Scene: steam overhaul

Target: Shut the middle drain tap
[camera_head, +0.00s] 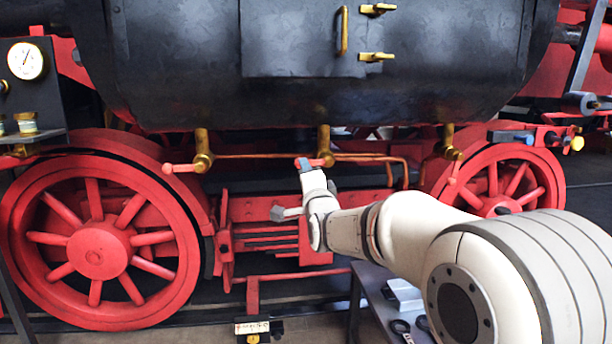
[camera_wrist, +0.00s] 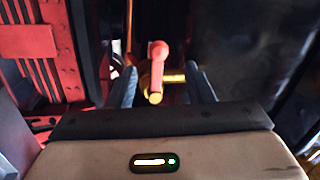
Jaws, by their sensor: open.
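The middle drain tap (camera_head: 324,142) is a brass fitting under the black cylinder casing. Its red lever (camera_head: 319,162) shows at its lower end, partly hidden by my gripper (camera_head: 292,188). In the wrist view the red lever (camera_wrist: 157,70) and a piece of brass (camera_wrist: 174,78) stand between my two spread fingers (camera_wrist: 161,87), with gaps on both sides. My gripper is open and holds nothing. The left tap (camera_head: 202,150) has its red lever pointing left, about level. The right tap (camera_head: 448,143) has its red lever pointing down.
The black casing (camera_head: 300,100) hangs just above the taps. A thin copper pipe (camera_head: 260,156) runs behind them. Red wheels (camera_head: 95,250) stand at either side, and red frame parts (camera_head: 270,209) lie below. A grey bench (camera_head: 372,285) with loose items stands under my arm.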

